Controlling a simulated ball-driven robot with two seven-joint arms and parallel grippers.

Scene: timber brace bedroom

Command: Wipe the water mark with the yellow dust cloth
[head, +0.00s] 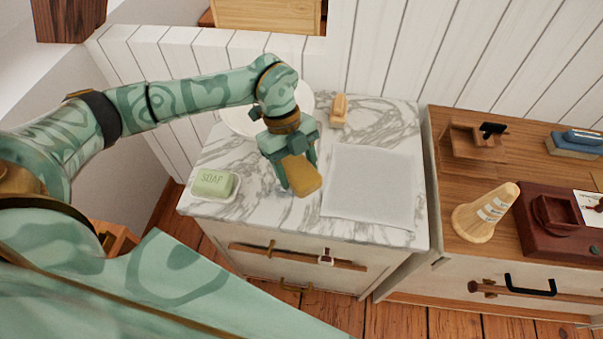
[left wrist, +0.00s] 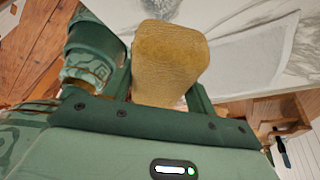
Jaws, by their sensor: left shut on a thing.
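The yellow dust cloth (head: 303,177) is a thick, folded-looking block. My left gripper (head: 296,172) is shut on it above the marble top, left of a pale grey square sheet (head: 370,185). The cloth also fills the space between the fingers in the left wrist view (left wrist: 170,62). I cannot tell whether the cloth touches the marble. I cannot make out a distinct water mark among the grey veins or on the sheet. My right gripper is not in view.
Green soap (head: 214,183) sits on a white dish at the left of the marble cabinet (head: 265,215). A white round dish (head: 236,122) and a small wooden block (head: 339,110) are behind. A wooden-topped cabinet (head: 475,190) with a cone-shaped object (head: 487,212) stands right.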

